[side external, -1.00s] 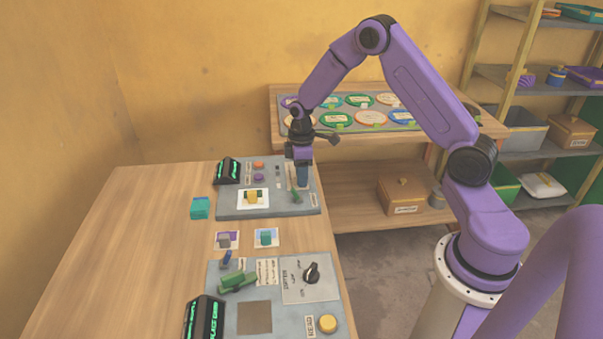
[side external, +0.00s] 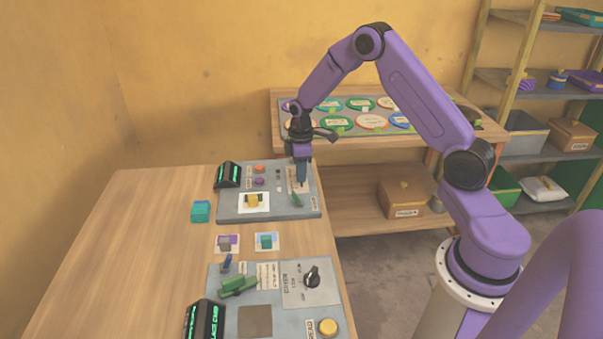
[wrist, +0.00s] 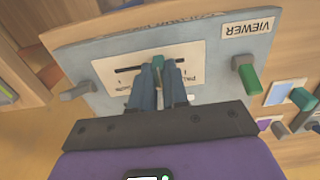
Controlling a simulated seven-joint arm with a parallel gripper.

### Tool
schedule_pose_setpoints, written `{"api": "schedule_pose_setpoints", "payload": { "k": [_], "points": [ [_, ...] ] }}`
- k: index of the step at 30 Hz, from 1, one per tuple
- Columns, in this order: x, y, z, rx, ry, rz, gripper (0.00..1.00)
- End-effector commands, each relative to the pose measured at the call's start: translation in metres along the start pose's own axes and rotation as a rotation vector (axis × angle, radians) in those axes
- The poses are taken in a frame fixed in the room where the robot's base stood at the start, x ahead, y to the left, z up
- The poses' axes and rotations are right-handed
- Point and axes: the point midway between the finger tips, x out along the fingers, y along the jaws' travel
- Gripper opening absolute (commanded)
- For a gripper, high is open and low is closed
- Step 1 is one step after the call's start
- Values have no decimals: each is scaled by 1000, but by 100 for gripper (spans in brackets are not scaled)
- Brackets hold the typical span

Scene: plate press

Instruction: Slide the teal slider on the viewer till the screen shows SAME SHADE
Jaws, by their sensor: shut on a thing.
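The viewer (side external: 228,208) is a grey panel at the far end of the table, and its VIEWER label shows in the wrist view (wrist: 247,29). Its small dark screen (side external: 228,175) with green text stands at the back left; the text is too small to read. The teal slider (wrist: 158,64) stands in a dark slot on a pale plate in the wrist view. My gripper (side external: 302,180) is over the right part of the viewer. In the wrist view my gripper (wrist: 158,78) has its fingers closed around the slider.
A green lever (side external: 296,199) is close to my gripper. A yellow block (side external: 252,199) is on a white card on the viewer. A teal block (side external: 200,210) lies left of it. A second panel (side external: 290,317) with a knob and yellow button is nearer.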

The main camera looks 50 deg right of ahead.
Motion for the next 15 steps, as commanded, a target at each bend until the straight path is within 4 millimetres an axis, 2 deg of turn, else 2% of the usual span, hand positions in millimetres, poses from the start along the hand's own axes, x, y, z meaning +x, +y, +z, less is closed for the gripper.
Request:
{"api": "schedule_pose_setpoints", "payload": {
  "k": [5,6,7,8,15],
  "points": [
    [0,0,0,0,0,0,0],
    [0,0,0,0,0,0,27],
    [0,0,0,0,0,0,37],
    [0,0,0,0,0,0,40],
    [0,0,0,0,0,0,40]
  ]
}}
